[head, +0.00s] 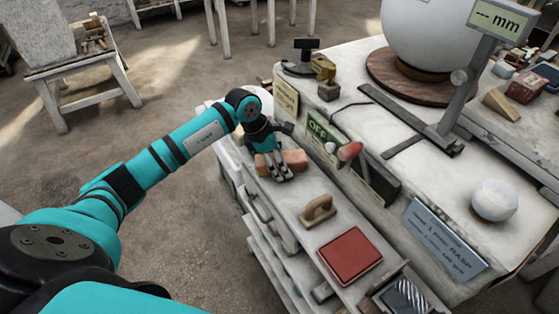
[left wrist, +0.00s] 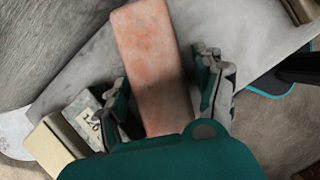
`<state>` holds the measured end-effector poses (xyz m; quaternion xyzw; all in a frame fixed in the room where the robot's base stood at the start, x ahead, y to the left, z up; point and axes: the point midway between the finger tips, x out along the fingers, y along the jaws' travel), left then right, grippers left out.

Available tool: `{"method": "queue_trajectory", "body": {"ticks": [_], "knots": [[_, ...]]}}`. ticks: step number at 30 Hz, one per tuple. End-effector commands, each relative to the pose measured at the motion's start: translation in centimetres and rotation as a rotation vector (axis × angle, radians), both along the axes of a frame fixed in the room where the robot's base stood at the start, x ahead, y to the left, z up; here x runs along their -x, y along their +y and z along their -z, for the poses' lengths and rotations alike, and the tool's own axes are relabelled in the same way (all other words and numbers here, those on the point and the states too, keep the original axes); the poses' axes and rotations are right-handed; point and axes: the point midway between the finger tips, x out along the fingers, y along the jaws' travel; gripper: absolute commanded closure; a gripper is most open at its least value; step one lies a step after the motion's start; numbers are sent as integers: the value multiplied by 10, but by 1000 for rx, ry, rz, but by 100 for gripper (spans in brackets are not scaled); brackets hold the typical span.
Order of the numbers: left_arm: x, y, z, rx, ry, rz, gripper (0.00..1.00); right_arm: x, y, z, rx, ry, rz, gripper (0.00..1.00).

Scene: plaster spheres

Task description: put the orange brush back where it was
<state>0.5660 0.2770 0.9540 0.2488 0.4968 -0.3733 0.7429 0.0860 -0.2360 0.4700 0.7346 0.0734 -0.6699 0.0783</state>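An orange-pink block (head: 294,160) lies on the narrow pale ledge of the bench in the head view; I cannot tell for sure whether it is the orange brush. It also shows in the left wrist view as a long, worn orange slab (left wrist: 155,65). My left gripper (head: 277,172) is over the block's left part, pointing down. In the left wrist view its fingers (left wrist: 168,95) stand open on either side of the slab, with small gaps visible. The slab's near end is hidden behind the gripper's body. My right gripper is in neither view.
A wooden-handled float (head: 319,211) and a red pad (head: 350,256) lie further along the ledge. A red knob (head: 348,151) juts out beside the OFF sign (head: 322,130). A large white sphere (head: 425,35) and a small one (head: 495,200) rest on the bench top.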

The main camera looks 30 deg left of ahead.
Motion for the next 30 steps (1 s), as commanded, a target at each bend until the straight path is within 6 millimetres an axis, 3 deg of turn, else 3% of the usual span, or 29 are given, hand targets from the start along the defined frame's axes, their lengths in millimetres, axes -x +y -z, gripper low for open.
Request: {"method": "queue_trajectory", "body": {"ticks": [8,21,30], "knots": [[1,4,-9,-2,-4,-1,31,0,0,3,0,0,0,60],[21,31,-89,-2,-5,-1,31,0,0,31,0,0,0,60],[27,37,-112,1,-1,0,31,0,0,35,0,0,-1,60]]}}
